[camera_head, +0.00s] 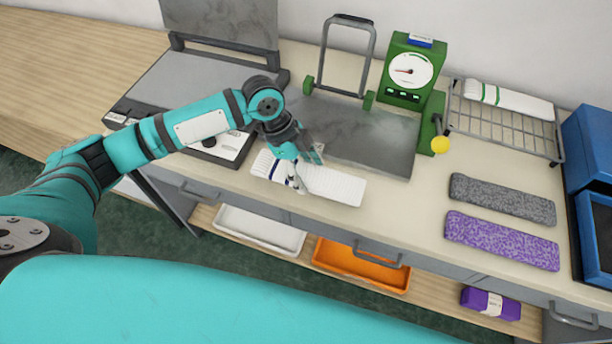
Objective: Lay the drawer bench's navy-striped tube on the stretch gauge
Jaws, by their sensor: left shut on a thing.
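A white ribbed tube with dark navy stripes near its left end (335,187) is at the bench's front edge, just in front of the stretch gauge's grey plate. My left gripper (298,176) is shut on it left of its middle, and the fingers hide part of it. I cannot tell whether the tube touches the bench top. The stretch gauge has a bare grey plate (375,140), a green dial column (411,70) at the back and a grey hoop frame (348,55). My right gripper is not in view.
A wire rack (508,125) holds a white tube with a green stripe (510,101). Grey (502,198) and purple (500,240) speckled pieces lie at the right by a blue box (590,150). A grey flat press (200,85) stands left. A yellow knob (440,145) sticks out beside the plate.

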